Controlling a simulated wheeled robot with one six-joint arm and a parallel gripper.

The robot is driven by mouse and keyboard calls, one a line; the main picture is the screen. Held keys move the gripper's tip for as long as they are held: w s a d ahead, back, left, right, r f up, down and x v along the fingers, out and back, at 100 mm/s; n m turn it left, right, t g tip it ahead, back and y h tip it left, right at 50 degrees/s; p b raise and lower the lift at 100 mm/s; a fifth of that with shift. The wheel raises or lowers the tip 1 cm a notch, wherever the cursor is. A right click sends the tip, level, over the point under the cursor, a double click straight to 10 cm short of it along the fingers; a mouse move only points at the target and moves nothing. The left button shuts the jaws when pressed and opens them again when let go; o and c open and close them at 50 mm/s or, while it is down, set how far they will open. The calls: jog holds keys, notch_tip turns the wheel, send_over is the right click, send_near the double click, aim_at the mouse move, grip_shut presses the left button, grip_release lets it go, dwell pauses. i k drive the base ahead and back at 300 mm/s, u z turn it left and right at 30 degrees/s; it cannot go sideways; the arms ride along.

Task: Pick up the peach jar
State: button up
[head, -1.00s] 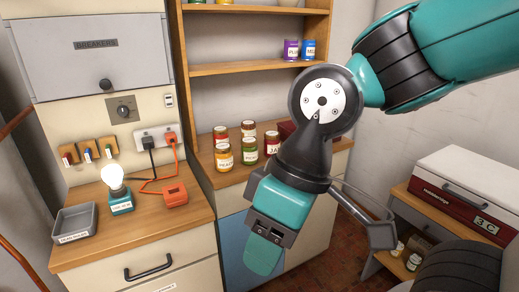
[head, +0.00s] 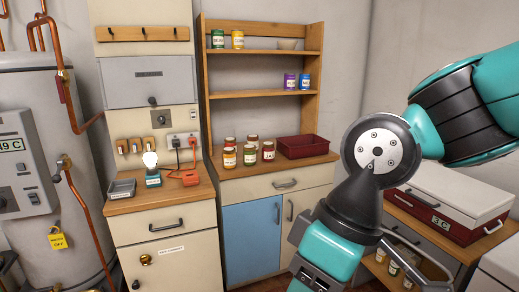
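My gripper (head: 318,277) hangs at the lower right of the head view, well apart from the jar and nearer the camera. Its fingertips are cut off by the bottom edge, so its opening is hidden. Nothing held shows in it.
A green-labelled jar (head: 250,155) and a dark red jar (head: 268,150) stand close beside it, with others behind. A dark red tray (head: 302,146) is to their right. A shelf (head: 265,94) is above. The left counter holds a lit bulb (head: 150,160) and a grey tray (head: 122,188).

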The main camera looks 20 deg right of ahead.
aim_at(229, 155)
jog(key=z, duration=0.65)
jog(key=i, duration=3.05)
jog(key=u, duration=1.2)
